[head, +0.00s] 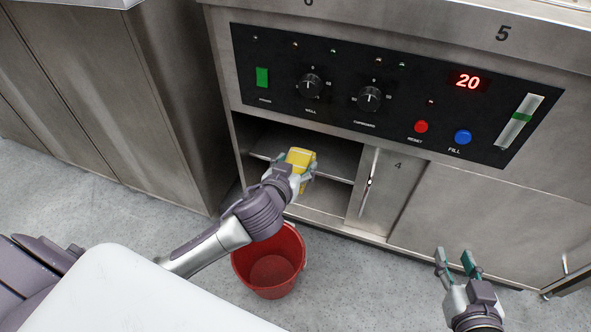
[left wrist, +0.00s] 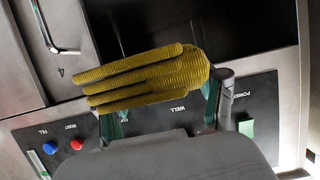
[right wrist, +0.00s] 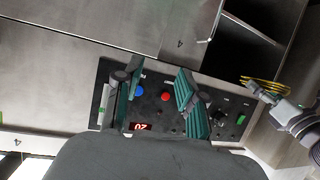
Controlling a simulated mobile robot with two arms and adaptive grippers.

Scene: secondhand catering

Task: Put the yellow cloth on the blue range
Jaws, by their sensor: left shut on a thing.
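The yellow cloth (head: 300,158) is folded and held in my left gripper (head: 302,170), in front of the open cupboard of the steel unit. In the left wrist view the ribbed, folded cloth (left wrist: 150,78) lies between the two fingers of the left gripper (left wrist: 165,105). It also shows, small, in the right wrist view (right wrist: 262,84). My right gripper (head: 457,262) is open and empty, low in front of the closed cupboard door. Its fingers also show apart in the right wrist view (right wrist: 155,95). I see no blue range in these frames.
A red bucket (head: 270,268) stands on the floor below my left arm. The control panel (head: 400,98) has knobs, buttons and a red display reading 20. The open cupboard (head: 340,156) has a shelf; a sliding door (head: 480,205) closes the right side. Grey floor at right is clear.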

